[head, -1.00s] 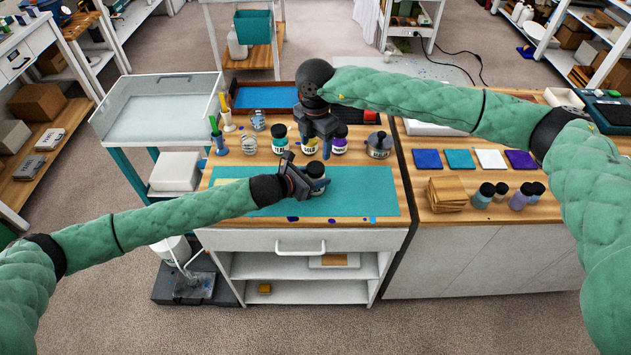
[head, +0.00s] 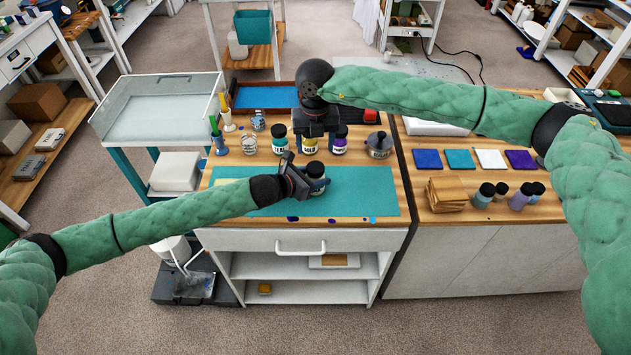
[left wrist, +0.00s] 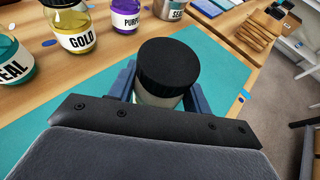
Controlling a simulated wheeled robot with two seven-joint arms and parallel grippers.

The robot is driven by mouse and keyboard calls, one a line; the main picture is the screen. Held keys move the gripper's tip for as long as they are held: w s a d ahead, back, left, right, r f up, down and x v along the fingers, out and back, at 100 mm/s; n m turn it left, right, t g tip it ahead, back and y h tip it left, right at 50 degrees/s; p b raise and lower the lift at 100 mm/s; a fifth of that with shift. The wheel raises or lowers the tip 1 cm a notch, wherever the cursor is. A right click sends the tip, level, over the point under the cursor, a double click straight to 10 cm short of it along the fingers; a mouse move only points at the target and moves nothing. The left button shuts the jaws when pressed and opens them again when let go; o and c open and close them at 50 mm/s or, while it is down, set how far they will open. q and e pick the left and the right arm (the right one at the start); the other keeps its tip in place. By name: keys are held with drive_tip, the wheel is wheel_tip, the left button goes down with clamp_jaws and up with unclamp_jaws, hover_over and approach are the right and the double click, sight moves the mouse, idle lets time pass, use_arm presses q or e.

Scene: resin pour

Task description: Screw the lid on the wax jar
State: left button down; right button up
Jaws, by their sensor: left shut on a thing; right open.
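The wax jar (left wrist: 157,99) is a small jar with pale contents, upright over the teal mat; in the head view it is the dark jar (head: 317,186). Its black lid (left wrist: 168,64) sits on its mouth; I cannot tell how tight it is. The lid also shows in the head view (head: 316,169). My left gripper (head: 306,186) is shut around the jar's body from the left, with blue fingers (left wrist: 196,98) on both sides. My right gripper (head: 319,128) is open and empty above and behind the jar; its fingertips are hard to make out.
The teal mat (head: 372,203) lies at the table's front. Behind it stand the teal jar (head: 280,142), gold jar (head: 309,146), purple jar (head: 340,143) and seal pot (head: 379,148). Colour tiles (head: 490,159) and several bottles (head: 519,197) are on the right counter.

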sight(316, 167)
drive_tip(key=n, duration=1.2)
drive_tip(key=shift+n, duration=0.4)
drive_tip(key=n, duration=1.3)
drive_tip(key=shift+f, duration=4)
